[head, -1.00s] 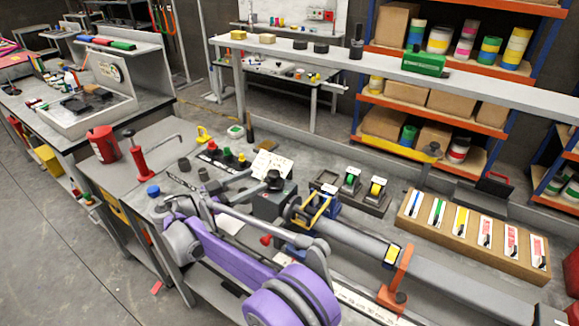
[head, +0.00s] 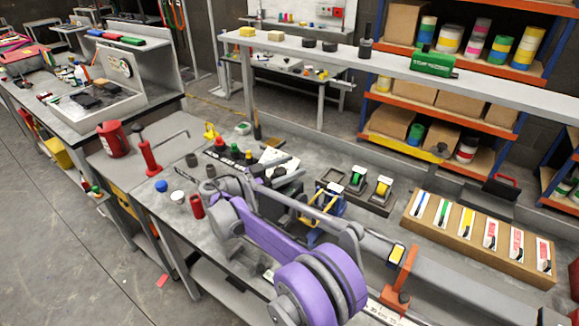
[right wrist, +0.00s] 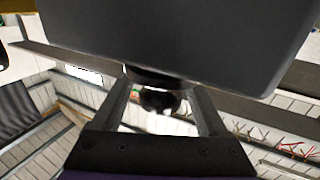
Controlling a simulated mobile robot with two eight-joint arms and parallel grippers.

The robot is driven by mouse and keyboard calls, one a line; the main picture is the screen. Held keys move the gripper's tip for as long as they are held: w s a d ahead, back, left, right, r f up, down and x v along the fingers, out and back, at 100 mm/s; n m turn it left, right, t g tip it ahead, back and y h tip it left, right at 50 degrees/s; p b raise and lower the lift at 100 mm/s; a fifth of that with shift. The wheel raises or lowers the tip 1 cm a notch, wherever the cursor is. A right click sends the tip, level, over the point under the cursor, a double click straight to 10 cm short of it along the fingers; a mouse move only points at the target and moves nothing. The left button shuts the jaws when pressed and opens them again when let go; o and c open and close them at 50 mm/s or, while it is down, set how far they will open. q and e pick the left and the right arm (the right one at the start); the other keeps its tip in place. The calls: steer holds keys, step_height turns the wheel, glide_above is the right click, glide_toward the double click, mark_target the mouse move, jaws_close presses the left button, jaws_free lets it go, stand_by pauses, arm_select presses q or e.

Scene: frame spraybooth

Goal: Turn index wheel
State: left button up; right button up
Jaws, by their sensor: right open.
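My right arm reaches across the bench in the head view. Its gripper (head: 272,172) is beside a dark machine block that the arm mostly hides. In the right wrist view the open fingers (right wrist: 162,92) stand on either side of a small dark, round part with a shiny lower end (right wrist: 158,100). This part sits below a large dark grey block (right wrist: 200,40) and may be the index wheel. I cannot tell whether the fingers touch it. No wheel shows clearly in the head view. My left gripper is out of view.
A long grey bar with an orange clamp (head: 400,280) runs to the right. A cardboard box of colored cards (head: 478,250) lies beyond it. A red cylinder (head: 197,206), a blue-capped item (head: 161,185) and a red-handled tool (head: 150,158) stand at left. A grey shelf (head: 480,85) spans behind.

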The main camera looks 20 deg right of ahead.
jaws_close()
stand_by(0.3)
steer(key=shift+n+t, duration=0.3)
steer(key=shift+t, duration=0.2)
